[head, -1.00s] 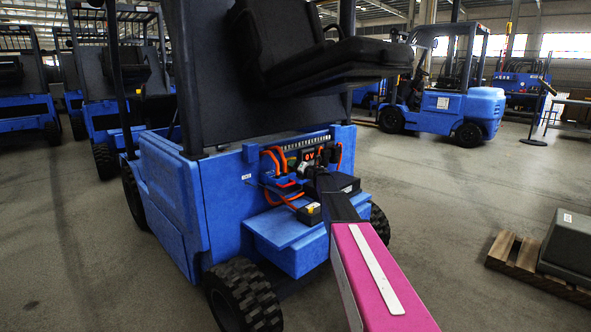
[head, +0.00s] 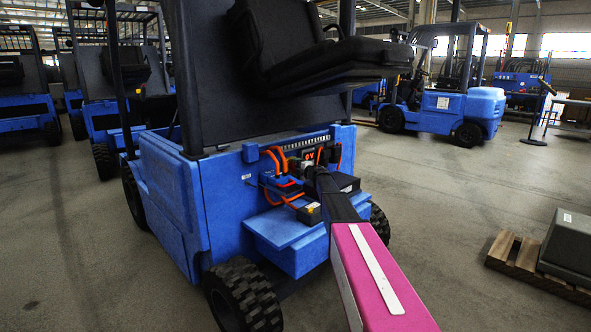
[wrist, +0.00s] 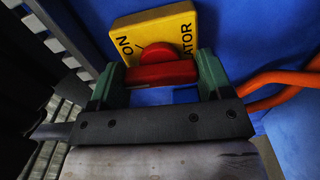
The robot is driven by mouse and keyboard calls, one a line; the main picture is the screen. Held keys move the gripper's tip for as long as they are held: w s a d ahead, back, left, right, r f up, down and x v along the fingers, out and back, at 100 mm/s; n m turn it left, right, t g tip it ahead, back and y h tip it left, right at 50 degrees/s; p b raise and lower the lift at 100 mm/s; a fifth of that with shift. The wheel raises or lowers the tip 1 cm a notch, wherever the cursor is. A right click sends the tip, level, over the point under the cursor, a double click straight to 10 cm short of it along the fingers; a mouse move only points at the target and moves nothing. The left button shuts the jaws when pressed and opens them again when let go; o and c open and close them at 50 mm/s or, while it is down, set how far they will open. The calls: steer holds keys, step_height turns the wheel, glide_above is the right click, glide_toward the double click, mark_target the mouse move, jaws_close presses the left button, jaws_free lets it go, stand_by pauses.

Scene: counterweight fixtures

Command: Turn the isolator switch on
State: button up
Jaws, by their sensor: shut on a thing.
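The isolator switch shows in the wrist view as a yellow plate (wrist: 150,26) with a red knob (wrist: 162,72) in front of it. The plate is lettered "ON" at the left and "...ATOR" at the right; the rest is hidden by the knob and gripper. My gripper (wrist: 158,82) has a green finger on each side of the knob and is shut on it. In the head view my arm reaches the rear panel of the blue truck (head: 170,205). There the switch and fingertips are too small and covered to make out clearly.
A small red-lit display (head: 309,154) sits on the panel. Orange cables (wrist: 275,78) run right of the switch. A black battery-like box (head: 308,213) sits below the panel. The black seat (head: 300,55) overhangs it. A wooden pallet (head: 510,262) lies on the right floor.

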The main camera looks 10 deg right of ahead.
steer(key=m, duration=0.4)
steer(key=shift+m, duration=0.3)
steer(key=shift+f+m, duration=0.1)
steer(key=shift+m, duration=1.7)
steer(key=o, duration=0.9)
steer(key=shift+s, duration=0.1)
steer(key=shift+v, duration=5.35)
